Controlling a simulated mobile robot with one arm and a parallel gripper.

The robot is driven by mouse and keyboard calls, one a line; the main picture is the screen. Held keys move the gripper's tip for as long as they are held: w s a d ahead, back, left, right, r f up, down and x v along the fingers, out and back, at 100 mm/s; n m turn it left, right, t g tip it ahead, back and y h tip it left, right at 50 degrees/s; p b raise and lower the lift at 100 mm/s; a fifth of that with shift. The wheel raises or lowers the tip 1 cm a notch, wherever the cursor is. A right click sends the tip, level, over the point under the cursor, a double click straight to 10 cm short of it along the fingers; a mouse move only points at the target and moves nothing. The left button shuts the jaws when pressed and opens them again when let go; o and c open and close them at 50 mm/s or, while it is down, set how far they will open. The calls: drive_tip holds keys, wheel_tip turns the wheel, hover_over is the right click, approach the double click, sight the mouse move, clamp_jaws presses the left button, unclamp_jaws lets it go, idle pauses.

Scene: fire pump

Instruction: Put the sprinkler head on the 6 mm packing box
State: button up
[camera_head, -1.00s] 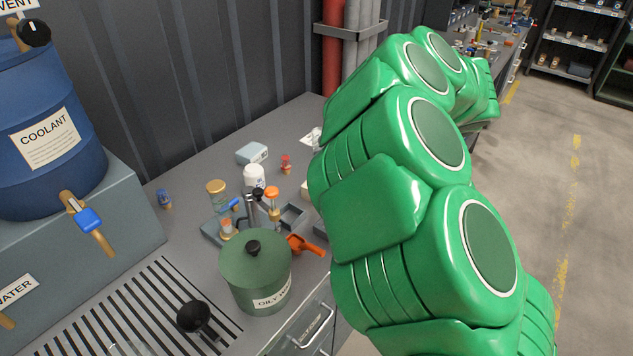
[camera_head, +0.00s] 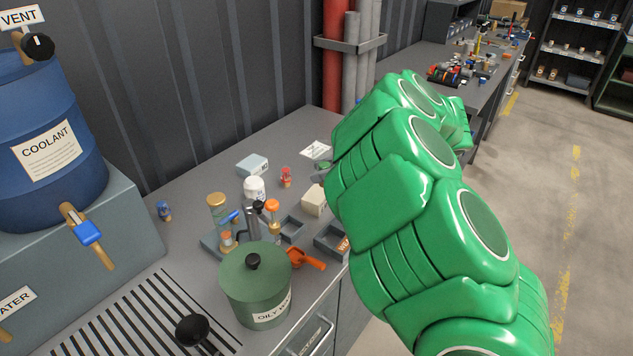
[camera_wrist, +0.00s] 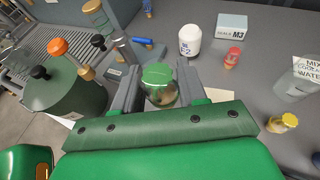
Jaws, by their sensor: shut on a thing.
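My gripper (camera_wrist: 154,92) is shut on a clear jar with a green lid (camera_wrist: 158,74), with brownish contents. In the head view, my arm hides most of the gripper, and the green lid (camera_head: 325,164) shows at its edge. A small red fitting (camera_head: 286,177), possibly the sprinkler head, stands apart on the bench; the wrist view also shows it (camera_wrist: 232,58). A pale blue box (camera_head: 252,164) lies behind it; its label ends in M3 in the wrist view (camera_wrist: 231,27). A cream box (camera_head: 314,201) stands near the gripper. I cannot tell which is the 6 mm packing box.
A white bottle (camera_head: 254,188), a gold-lidded jar (camera_head: 217,205) and orange-topped parts (camera_head: 272,206) crowd the bench left of my arm. A green oily-waste can (camera_head: 254,285) stands in front. A yellow fitting (camera_wrist: 282,123) and clear container (camera_wrist: 297,80) are right in the wrist view.

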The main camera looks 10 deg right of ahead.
drive_tip(key=shift+w+f, duration=0.4)
drive_tip(key=shift+w, duration=0.4)
drive_tip(key=w+f, duration=0.6)
drive_tip(key=w, duration=0.1)
drive_tip(key=shift+a, duration=0.25)
drive_tip(key=shift+w+f, duration=0.5)
drive_tip(key=shift+f, duration=1.65)
drive_tip(key=o, duration=1.1)
drive_tip(key=shift+f, duration=0.15)
